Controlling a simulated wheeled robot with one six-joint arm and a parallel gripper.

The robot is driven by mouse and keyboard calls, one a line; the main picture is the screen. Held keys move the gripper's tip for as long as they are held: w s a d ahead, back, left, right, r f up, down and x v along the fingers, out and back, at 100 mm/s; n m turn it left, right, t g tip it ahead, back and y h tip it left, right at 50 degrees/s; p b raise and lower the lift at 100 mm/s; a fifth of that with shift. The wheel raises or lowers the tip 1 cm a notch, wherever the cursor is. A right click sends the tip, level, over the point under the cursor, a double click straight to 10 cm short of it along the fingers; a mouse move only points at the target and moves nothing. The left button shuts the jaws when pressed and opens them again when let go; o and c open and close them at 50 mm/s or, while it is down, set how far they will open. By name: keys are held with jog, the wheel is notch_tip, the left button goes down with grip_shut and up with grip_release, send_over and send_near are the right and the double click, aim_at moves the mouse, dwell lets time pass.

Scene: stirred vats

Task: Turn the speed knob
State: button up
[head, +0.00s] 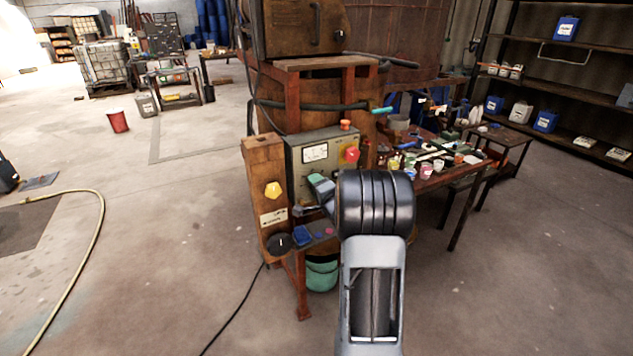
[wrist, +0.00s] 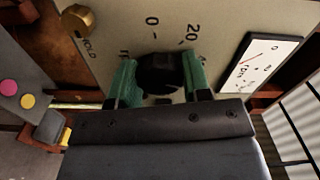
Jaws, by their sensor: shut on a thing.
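The speed knob (wrist: 160,74) is a dark round knob on the pale panel (wrist: 112,40) in the wrist view, with a printed scale including 0 and 20 beside it. My gripper (wrist: 160,78) has its green fingers on either side of the knob, shut on it. The gripper covers part of the knob, and I cannot make out its pointer. In the head view my gripper (head: 321,187) is at the lower front of the grey control box (head: 294,160), and the knob is hidden there. A white rpm meter (wrist: 260,66) lies to the right in the wrist view.
A brass knob (wrist: 77,20) marked HOLD is at the panel's upper left. A cluttered bench (head: 440,181) stands right; open floor lies left.

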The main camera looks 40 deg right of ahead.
jog(key=m+p, duration=0.2)
jog(key=m, duration=0.4)
jog(key=shift+m+p, duration=0.3)
jog(key=shift+p, duration=0.1)
dwell(0.4)
jog(key=o, duration=0.9)
jog(key=shift+o, duration=0.2)
jog(key=shift+s, duration=0.1)
jog(key=s+a+b, duration=0.2)
jog(key=s, duration=1.1)
jog(key=shift+s, duration=0.25)
jog(key=shift+d, duration=0.1)
